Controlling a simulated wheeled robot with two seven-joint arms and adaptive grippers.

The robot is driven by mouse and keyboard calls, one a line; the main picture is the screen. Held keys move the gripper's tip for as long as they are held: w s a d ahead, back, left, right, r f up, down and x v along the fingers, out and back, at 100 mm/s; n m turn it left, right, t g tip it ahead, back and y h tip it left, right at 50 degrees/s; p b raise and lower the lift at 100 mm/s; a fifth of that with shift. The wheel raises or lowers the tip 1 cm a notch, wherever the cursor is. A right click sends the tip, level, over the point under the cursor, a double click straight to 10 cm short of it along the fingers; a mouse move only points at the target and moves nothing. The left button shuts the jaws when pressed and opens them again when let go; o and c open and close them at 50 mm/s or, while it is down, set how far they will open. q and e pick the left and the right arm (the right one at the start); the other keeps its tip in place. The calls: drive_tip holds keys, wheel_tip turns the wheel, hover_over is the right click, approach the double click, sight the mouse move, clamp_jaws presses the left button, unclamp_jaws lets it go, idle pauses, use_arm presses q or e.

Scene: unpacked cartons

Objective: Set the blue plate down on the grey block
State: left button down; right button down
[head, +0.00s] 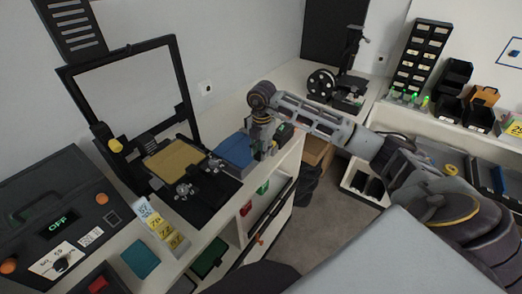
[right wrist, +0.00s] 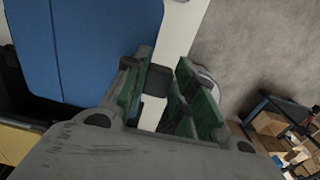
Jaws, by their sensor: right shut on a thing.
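The blue plate (head: 235,150) is at the counter's right edge, beside the printer, in the head view. It fills the upper left of the right wrist view (right wrist: 105,50). My right gripper (head: 268,150) is at the plate's right-hand edge. In the right wrist view its green-padded fingers (right wrist: 160,95) are close together, shut on a dark part beside the plate's edge, which looks like the plate's tab. Whether the plate touches anything below is unclear. My left gripper is not in view.
A black-framed printer with a yellow plate (head: 174,160) stands left of the blue plate. A dark control box (head: 55,215), yellow labels (head: 165,232) and a teal square (head: 140,258) are nearer. Shelves with bins (head: 270,200) lie below the counter. A spool machine (head: 335,85) stands behind.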

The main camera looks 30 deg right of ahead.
drive_tip(key=shift+f, duration=0.3)
drive_tip(key=c, duration=1.1)
unclamp_jaws()
drive_tip(key=shift+r, duration=0.15)
drive_tip(key=shift+r+p, duration=0.9)
drive_tip(key=shift+r, duration=0.55)
wheel_tip(320, 180, up, 12)
drive_tip(key=shift+s, duration=0.1)
